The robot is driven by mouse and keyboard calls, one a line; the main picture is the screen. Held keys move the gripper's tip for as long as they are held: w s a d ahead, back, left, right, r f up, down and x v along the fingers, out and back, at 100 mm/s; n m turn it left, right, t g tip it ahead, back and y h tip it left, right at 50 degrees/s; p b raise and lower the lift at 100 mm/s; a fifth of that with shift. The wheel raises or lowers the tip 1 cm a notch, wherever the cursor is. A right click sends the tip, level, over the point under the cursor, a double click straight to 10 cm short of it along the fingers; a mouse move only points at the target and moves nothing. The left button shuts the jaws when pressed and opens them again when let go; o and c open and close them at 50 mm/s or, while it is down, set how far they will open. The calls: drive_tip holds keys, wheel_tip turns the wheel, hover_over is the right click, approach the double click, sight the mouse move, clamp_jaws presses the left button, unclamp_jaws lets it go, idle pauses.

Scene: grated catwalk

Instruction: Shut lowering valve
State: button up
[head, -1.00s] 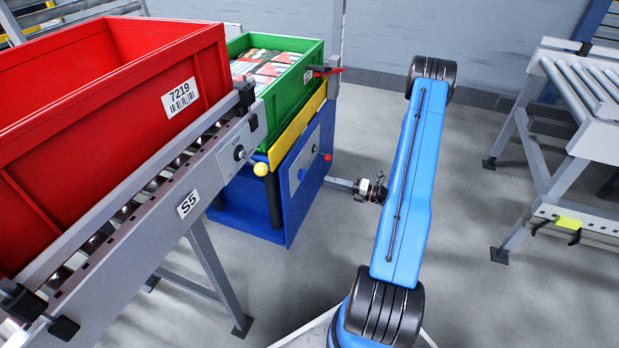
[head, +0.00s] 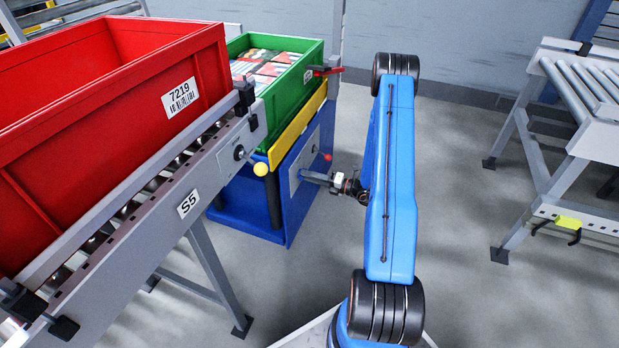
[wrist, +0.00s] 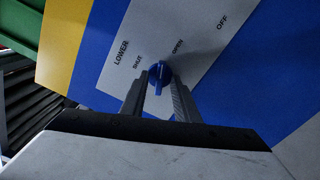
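The lowering valve is a small blue knob (wrist: 159,75) on a light grey plate (wrist: 195,30), below the word LOWER and between the labels SHUT and OPEN. Its grip bar runs roughly up and down in the wrist view; which label it points to I cannot tell. My gripper (wrist: 158,92) is open, with one finger on each side of the knob and a gap visible between them. In the head view my gripper (head: 308,177) is up against the plate (head: 305,158) on the blue lift unit (head: 294,215); the knob is hidden there.
A red ball handle (head: 328,157) sits close to the plate's upper right. A green crate (head: 311,70) with packages rests on the lift, above a yellow bar (head: 298,125).

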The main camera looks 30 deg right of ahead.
clamp_jaws()
drive_tip(key=shift+n, duration=0.3)
drive_tip(key=n, duration=1.2)
drive_tip(key=shift+n, duration=0.4)
idle(0.4)
unclamp_jaws()
drive_tip(key=shift+d, duration=0.1)
